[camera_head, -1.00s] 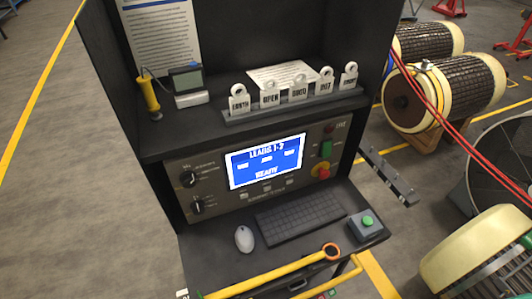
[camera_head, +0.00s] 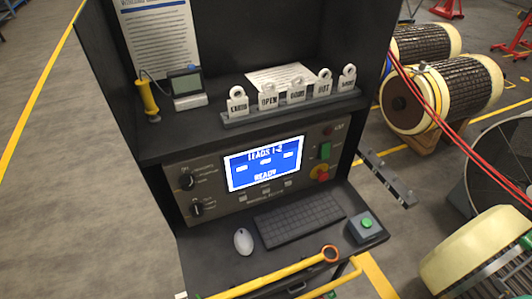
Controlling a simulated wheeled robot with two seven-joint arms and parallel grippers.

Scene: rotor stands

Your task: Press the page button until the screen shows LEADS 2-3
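The screen (camera_head: 264,164) is set in the console's front panel and is lit blue. Its top line looks like LEADS 1-2, with the last digit blurred, and its bottom line reads READY. A row of small pale buttons sits just below the screen, with a left one (camera_head: 242,198), a middle one (camera_head: 265,191) and a right one (camera_head: 288,184). Their labels are too small to read, so I cannot tell which is the page button. Neither of my grippers is in view.
A keyboard (camera_head: 298,217), a mouse (camera_head: 243,241) and a green-button box (camera_head: 367,227) lie on the shelf below the panel. Hanging tags (camera_head: 297,90) stand above.

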